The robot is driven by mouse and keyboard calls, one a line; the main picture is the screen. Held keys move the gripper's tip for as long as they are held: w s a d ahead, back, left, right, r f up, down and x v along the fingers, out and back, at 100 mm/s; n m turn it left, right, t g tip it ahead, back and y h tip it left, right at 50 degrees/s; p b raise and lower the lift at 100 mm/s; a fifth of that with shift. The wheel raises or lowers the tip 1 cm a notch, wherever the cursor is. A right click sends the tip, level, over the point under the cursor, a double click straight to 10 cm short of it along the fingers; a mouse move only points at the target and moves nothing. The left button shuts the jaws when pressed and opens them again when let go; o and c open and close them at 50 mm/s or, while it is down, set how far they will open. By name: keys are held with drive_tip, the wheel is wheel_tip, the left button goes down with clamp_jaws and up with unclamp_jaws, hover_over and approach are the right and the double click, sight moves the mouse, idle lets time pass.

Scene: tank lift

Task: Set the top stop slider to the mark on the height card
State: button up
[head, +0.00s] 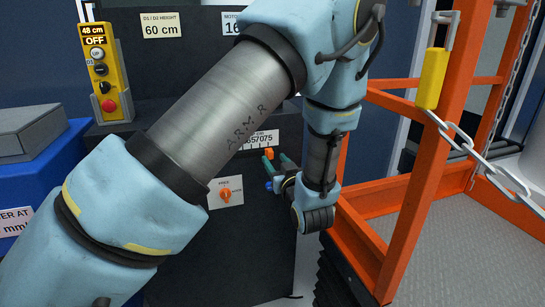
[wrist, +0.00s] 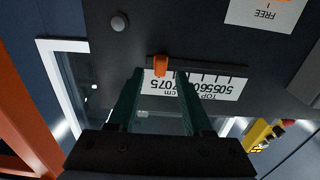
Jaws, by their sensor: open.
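The top stop slider (wrist: 161,66) is a small orange block in a dark slot, near the high-number end of a white scale (wrist: 205,84) that appears upside down in the wrist view. Its exact mark is unclear. It also shows in the head view (head: 269,153). The height card (head: 160,25) reads "D1 / D2 HEIGHT 60 cm". My gripper (wrist: 160,80) is open, its green fingertips on either side of the slider in the wrist view. Contact cannot be told. In the head view my gripper (head: 279,166) is at the slider, and my arm hides part of the scale.
An orange knob (head: 226,195) sits on a plate marked FREE, left of and below the slider. A yellow pendant (head: 103,75) shows "48 cm" and "OFF". An orange frame (head: 405,190) with a chain (head: 470,150) stands close on the right. A blue box (head: 38,170) is at left.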

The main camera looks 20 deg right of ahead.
sight(271, 155)
drive_tip(key=shift+w+d, duration=0.15)
drive_tip(key=shift+w, duration=1.35)
clamp_jaws()
idle(0.4)
